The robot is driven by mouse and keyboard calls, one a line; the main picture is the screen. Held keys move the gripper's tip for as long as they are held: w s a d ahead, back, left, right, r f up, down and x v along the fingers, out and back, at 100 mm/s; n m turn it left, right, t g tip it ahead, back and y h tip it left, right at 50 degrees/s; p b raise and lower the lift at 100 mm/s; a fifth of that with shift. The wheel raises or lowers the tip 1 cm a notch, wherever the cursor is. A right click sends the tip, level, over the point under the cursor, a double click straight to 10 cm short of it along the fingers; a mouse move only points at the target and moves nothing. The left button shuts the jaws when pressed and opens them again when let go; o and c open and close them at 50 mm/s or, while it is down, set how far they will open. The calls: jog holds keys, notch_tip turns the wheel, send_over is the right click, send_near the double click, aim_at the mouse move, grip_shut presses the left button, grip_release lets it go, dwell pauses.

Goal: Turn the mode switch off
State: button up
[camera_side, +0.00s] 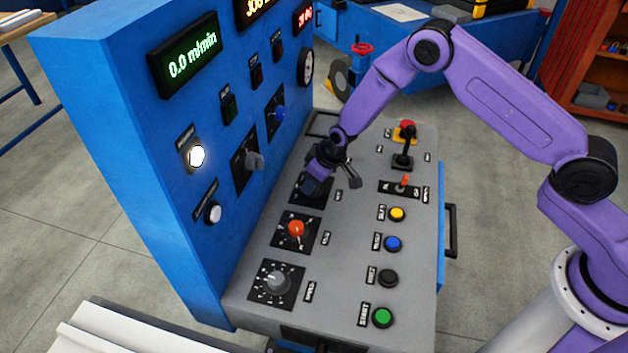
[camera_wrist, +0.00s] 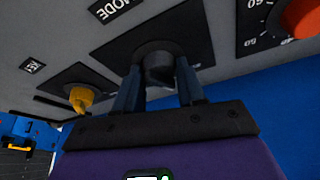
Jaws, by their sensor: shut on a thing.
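The mode switch (camera_wrist: 157,62) is a dark round knob on a black square plate (camera_wrist: 196,28), with a MODE label beside it in the wrist view. My gripper (camera_wrist: 157,84) has one finger on each side of the knob and is shut on it. In the side view my gripper (camera_side: 318,180) is down at the sloped grey panel, over the black plate between the red-orange knob and the panel's far end. It hides the mode switch there. I cannot tell which position the switch points to.
A red-orange knob (camera_side: 296,229) and a grey dial (camera_side: 277,281) stand nearer the camera. A yellow key switch (camera_wrist: 80,98) is on the other side. A joystick (camera_side: 403,160), a red-tipped toggle (camera_side: 404,181) and several buttons line the right. The blue upright panel (camera_side: 140,150) rises close at left.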

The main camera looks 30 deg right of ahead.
jog(key=shift+w+r+m, duration=0.1)
jog(key=shift+m, duration=0.5)
dwell(0.3)
jog(key=o, duration=1)
jog(key=v, duration=1.7)
jog(key=shift+s+a+r, duration=0.1)
jog(key=shift+s+a, duration=0.05)
jog(key=shift+s, duration=0.25)
jog(key=shift+o, duration=0.2)
